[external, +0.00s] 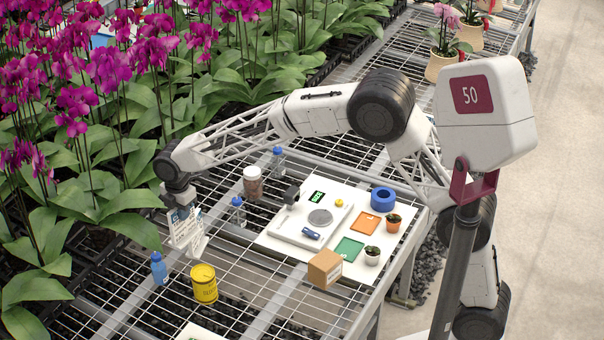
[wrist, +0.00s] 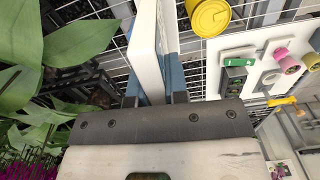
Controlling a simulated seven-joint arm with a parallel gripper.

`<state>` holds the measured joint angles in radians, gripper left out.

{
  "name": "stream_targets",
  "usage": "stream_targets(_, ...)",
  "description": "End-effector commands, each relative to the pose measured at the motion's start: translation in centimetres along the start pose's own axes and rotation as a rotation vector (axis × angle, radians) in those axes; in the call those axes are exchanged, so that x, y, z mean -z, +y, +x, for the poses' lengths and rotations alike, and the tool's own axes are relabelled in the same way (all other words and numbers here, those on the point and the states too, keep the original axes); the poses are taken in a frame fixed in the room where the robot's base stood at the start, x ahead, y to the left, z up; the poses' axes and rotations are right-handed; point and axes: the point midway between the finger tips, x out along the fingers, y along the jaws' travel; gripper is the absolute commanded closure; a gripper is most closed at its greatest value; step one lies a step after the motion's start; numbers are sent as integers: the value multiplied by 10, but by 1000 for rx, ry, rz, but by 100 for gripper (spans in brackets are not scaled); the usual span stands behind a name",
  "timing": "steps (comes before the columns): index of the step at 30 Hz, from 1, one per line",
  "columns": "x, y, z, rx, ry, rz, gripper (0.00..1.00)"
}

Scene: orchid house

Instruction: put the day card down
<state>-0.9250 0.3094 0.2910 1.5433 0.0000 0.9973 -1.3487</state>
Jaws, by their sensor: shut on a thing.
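The day card (external: 187,232) is a white panel with printing on its face, hanging upright below my gripper (external: 180,208) at the left of the wire bench in the external view. In the wrist view, my gripper (wrist: 156,88) is shut on the day card (wrist: 146,48), with a blue-grey finger on each side of the white slab. The card's lower edge is close to the mesh; I cannot tell whether it touches.
The wire bench (external: 257,298) has clear mesh in front. A blue bottle (external: 158,268) and yellow tin (external: 204,284) stand near the card. Clear bottles (external: 238,212) and a brown jar (external: 252,182) stand behind. A white board (external: 276,242) holds several items. Orchid leaves (external: 130,228) crowd the left.

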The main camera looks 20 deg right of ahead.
Motion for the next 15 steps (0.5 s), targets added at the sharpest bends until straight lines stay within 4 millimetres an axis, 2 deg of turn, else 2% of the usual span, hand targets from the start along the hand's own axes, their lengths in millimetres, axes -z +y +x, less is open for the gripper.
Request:
stream_targets(1, -18, 2, 1, 0, 0, 29, 100)
stream_targets(15, -161, 9, 17, 0, 0, 286, 100)
